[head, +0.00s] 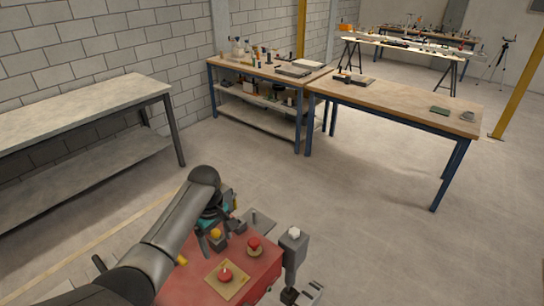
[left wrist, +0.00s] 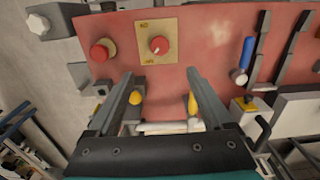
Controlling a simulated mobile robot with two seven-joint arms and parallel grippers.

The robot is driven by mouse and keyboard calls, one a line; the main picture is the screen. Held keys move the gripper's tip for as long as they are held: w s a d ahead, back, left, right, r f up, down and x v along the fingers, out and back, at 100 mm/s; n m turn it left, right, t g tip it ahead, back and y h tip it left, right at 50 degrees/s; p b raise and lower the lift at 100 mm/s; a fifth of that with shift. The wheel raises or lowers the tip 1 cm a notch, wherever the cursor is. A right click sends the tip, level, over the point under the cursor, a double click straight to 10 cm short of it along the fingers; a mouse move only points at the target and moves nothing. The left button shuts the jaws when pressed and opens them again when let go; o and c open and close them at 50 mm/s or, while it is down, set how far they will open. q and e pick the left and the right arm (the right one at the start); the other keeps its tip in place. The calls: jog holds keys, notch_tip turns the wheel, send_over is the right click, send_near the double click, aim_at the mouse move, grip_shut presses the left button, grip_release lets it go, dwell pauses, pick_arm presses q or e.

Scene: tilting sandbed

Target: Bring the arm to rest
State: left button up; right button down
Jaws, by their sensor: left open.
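My left arm reaches down over a red control panel (head: 262,275) in the head view. My left gripper (head: 217,238) is open above the panel's edge. In the left wrist view its two fingers (left wrist: 161,76) stand wide apart with nothing held between them. Beyond the fingertips is a red rotary knob (left wrist: 159,45) on a yellow plate; it also shows in the head view (head: 225,275). A red push button (left wrist: 103,50) is beside it. I cannot tell whether a finger touches the panel.
A white knob (head: 294,232) tops a grey post at the panel's right. A blue handle (left wrist: 246,52) and black rails (left wrist: 294,40) are close right of the fingers. A grey bench (head: 90,108) and a wooden table (head: 405,97) stand farther off; open floor (head: 370,220) lies between.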

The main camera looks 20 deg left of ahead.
pick_arm(q)
jog(key=s+d+f+m+t, duration=0.25)
jog(key=s+d+m, duration=0.6)
jog(key=s, duration=0.45)
jog(key=s+d+r+m+t, duration=0.1)
jog(key=s+d+r+m, duration=0.2)
jog(key=s+r+m, duration=0.65)
notch_tip(320, 180, down, 34)
jog(key=s+n+g+b, duration=0.1)
jog(key=s+n+b, duration=0.15)
jog(key=b, duration=0.85)
jog(key=s+a+f+b, duration=0.1)
jog(key=s+f+b, duration=0.5)
jog(key=f, duration=0.8)
jog(key=s+a+f+g+b, duration=0.1)
jog(key=s+f+b, duration=0.5)
jog(key=s+f, duration=0.4)
notch_tip(320, 180, down, 4)
jog(key=shift+s+a+r+b, duration=0.1)
jog(key=shift+s+a+b, duration=0.1)
jog(key=shift+b, duration=0.15)
jog(key=shift+m+g, duration=0.25)
